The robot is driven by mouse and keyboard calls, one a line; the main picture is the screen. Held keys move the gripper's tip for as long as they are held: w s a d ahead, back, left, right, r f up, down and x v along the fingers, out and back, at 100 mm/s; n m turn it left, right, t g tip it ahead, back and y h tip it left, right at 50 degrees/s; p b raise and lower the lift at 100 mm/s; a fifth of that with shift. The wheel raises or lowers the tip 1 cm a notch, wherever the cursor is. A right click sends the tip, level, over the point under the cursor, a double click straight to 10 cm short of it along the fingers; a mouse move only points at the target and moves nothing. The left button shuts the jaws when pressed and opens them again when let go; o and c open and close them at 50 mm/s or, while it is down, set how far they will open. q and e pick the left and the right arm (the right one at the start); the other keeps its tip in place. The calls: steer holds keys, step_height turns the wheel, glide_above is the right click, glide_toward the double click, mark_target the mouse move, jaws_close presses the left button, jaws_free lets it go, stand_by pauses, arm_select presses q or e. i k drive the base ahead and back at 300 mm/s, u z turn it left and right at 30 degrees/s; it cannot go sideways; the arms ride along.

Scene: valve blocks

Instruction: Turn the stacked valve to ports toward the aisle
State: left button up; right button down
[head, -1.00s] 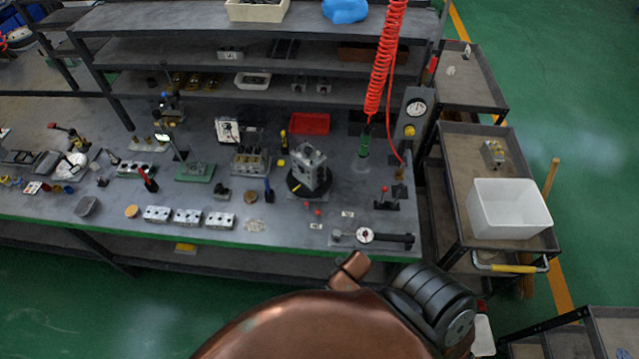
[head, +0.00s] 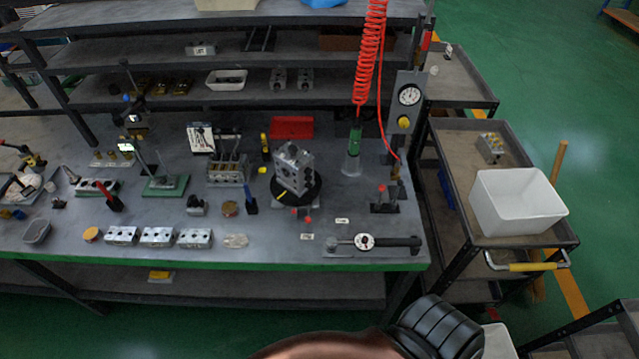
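The stacked valve (head: 294,168) is a grey metal block with round ports. It stands on a round black turntable (head: 308,196) with a yellow mark at its front, near the right part of the workbench (head: 270,244). It sits turned at an angle to the bench edge. A copper-coloured part of my body and a dark ribbed joint of mine fill the bottom of the view. Neither of my grippers is in view.
A torque wrench (head: 375,243) lies along the bench's front right. A red tray (head: 291,127) is behind the valve, and a red coiled hose (head: 369,60) hangs to its right. Several valve blocks line the front left. A cart with a white bin (head: 515,203) stands right.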

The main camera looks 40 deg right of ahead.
mark_target(290, 185)
steer(key=z, duration=1.3)
steer(key=k, duration=0.35)
steer(key=u, duration=0.9)
